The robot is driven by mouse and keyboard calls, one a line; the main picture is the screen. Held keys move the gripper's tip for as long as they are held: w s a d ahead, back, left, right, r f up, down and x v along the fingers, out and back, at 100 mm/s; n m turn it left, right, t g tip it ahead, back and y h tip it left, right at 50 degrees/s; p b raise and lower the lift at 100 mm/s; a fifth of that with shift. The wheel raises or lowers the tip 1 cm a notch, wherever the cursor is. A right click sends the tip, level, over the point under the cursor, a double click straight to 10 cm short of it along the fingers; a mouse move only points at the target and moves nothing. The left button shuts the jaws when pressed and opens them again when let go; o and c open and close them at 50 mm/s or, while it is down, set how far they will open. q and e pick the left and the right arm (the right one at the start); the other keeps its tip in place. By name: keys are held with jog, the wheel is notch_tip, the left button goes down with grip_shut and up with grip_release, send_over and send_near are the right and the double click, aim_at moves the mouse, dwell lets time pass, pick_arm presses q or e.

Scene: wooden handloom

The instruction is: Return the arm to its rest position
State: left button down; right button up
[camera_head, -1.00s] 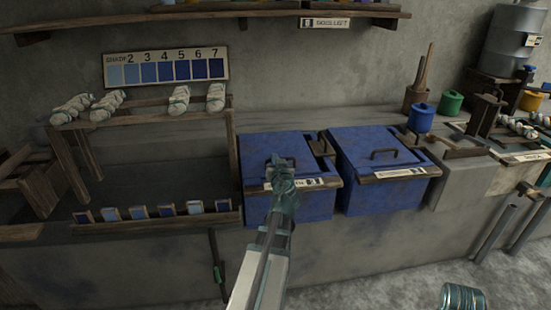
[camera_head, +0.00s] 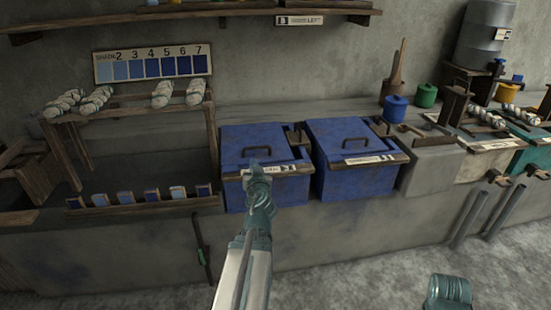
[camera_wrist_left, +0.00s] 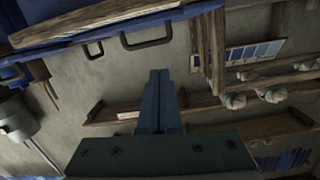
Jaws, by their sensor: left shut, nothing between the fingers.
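My left gripper (camera_head: 258,172) is in front of the left blue vat (camera_head: 240,150), by its front edge, with its arm reaching up from the bottom of the head view. In the left wrist view the gripper's fingers (camera_wrist_left: 159,85) lie together with nothing between them. The wrist view is turned, with the wall, shelf and vat handles beyond the fingers. Whether the gripper touches the vat cannot be told. The left vat's lid is on and its handle is clear of the fingers. My right gripper is not in view; a teal rounded part shows at the bottom right.
A second blue vat (camera_head: 345,160) stands to the right. A wooden rack with skeins (camera_head: 162,93) and a row of shade cards (camera_head: 150,196) are at the left. A shade chart (camera_head: 152,64) hangs on the wall. The floor (camera_head: 360,265) in front is bare.

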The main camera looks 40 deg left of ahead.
pick_arm(q)
jog(key=w+d+r+m+g+h+p, duration=0.1)
jog(key=w+d+m+g+h+p, duration=0.15)
jog(key=d+p, duration=0.75)
jog(key=w+d+r+m+g+h+p, duration=0.15)
jog(key=d+h+p, duration=0.3)
jog(key=d, duration=1.05)
jog(key=s+d+r+m+g+h+p, duration=0.1)
jog(key=s+d+m+g+h+p, duration=0.1)
jog(key=s+d, duration=0.5)
jog(key=s+d+r+m+g+h+p, duration=0.2)
jog(key=s+d+m+g+p, duration=0.3)
jog(key=d, duration=1.3)
jog(key=s+m+p, duration=0.1)
jog(key=s+p, duration=0.1)
jog(key=p, duration=0.1)
jog(key=shift+s+d, duration=0.15)
jog(key=shift+r, duration=0.1)
